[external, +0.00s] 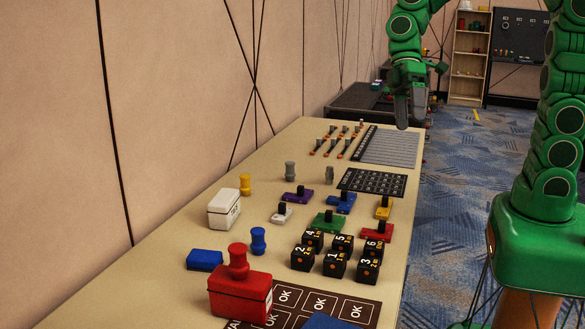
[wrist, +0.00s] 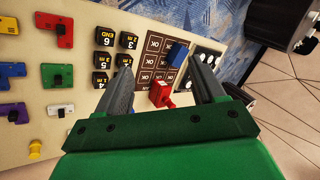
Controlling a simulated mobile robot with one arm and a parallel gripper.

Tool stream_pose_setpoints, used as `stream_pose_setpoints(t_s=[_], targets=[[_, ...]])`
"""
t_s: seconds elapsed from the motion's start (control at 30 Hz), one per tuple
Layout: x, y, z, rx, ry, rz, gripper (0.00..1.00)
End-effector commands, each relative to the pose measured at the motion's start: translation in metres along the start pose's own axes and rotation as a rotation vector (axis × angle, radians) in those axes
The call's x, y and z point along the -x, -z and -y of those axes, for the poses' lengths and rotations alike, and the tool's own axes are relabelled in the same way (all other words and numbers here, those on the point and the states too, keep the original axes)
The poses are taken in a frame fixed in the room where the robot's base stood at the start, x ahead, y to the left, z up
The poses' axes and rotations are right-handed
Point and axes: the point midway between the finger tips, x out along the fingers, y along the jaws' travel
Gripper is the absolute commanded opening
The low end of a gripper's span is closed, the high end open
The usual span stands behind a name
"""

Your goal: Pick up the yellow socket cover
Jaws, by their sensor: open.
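Two yellow pieces show, and I cannot tell for certain which is the socket cover. One is a flat yellow piece with a black knob (external: 383,208) near the table's right edge; it also shows at the upper left of the wrist view (wrist: 10,26). The other is a yellow round-headed peg (external: 245,185) by a white box; it is at the lower left in the wrist view (wrist: 35,149). My gripper (external: 410,118) is open and empty, raised above the table's far end. In the wrist view its fingers (wrist: 160,66) are apart, away from both yellow pieces.
Similar flat pieces in purple (external: 299,198), blue (external: 341,203), green (external: 328,222) and red (external: 377,232) stand nearby. Several black numbered cubes (external: 335,262) sit close in front. A red box with a peg (external: 240,297) stands at the near end. A wall borders the table's left.

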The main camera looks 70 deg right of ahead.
Motion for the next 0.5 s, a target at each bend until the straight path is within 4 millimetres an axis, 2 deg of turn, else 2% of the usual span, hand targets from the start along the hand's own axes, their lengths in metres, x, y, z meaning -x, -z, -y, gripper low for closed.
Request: stream_pose_setpoints(t_s=[0.03, 0.27, 0.5], targets=[[0.000, 0.013, -0.004, 0.020, 0.022, -0.016, 0.69], [0.001, 0.067, -0.020, 0.124, 0.119, -0.110, 0.69], [0.002, 0.120, -0.049, 0.215, 0.194, -0.223, 0.69]])
